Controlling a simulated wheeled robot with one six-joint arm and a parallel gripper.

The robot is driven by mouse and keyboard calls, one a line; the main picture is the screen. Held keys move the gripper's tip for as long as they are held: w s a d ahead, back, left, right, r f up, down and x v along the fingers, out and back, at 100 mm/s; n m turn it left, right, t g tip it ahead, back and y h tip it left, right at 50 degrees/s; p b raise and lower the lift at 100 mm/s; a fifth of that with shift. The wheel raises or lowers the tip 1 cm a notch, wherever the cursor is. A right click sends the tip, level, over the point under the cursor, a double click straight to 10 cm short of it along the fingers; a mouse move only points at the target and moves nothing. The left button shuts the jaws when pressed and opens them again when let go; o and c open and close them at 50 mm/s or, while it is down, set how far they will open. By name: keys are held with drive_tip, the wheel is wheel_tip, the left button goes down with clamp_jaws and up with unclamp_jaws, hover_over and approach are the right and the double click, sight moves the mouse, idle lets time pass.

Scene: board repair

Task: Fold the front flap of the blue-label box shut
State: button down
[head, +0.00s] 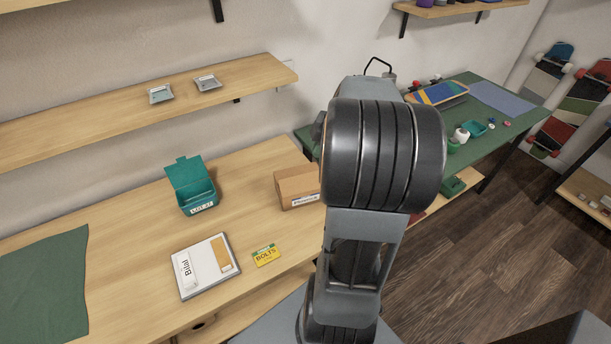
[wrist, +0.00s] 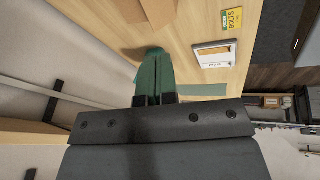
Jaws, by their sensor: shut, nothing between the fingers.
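A brown cardboard box (head: 297,191) with a white label stands on the wooden bench, just left of my arm in the head view. I see no blue label on it, and my arm covers its right end. In the wrist view brown cardboard (wrist: 159,12) shows at the top edge, cut off; I cannot tell how its front flap stands. My gripper (wrist: 155,100) shows at the bottom of the wrist view, shut and empty, apart from the cardboard. In the head view my arm hides it.
A teal box (head: 198,197) marked LOT 47 has its lid up; it appears beyond my fingers in the wrist view (wrist: 154,72). A white flat box (head: 206,267), a yellow BOLTS packet (head: 266,255) and a green cloth (head: 42,285) lie on the bench. A shelf (head: 120,110) hangs above.

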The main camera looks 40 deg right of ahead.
drive_tip(key=f, duration=0.1)
drive_tip(key=p, duration=0.1)
approach(302, 178)
drive_tip(key=x, duration=0.3)
drive_tip(key=a+x, duration=0.1)
drive_tip(key=shift+s+f, duration=0.25)
drive_tip(key=shift+f, duration=0.15)
drive_tip(key=shift+w+d+f, duration=0.25)
drive_tip(key=shift+w+f, duration=0.3)
drive_tip(key=shift+f, duration=0.2)
drive_tip(key=shift+p, duration=0.4)
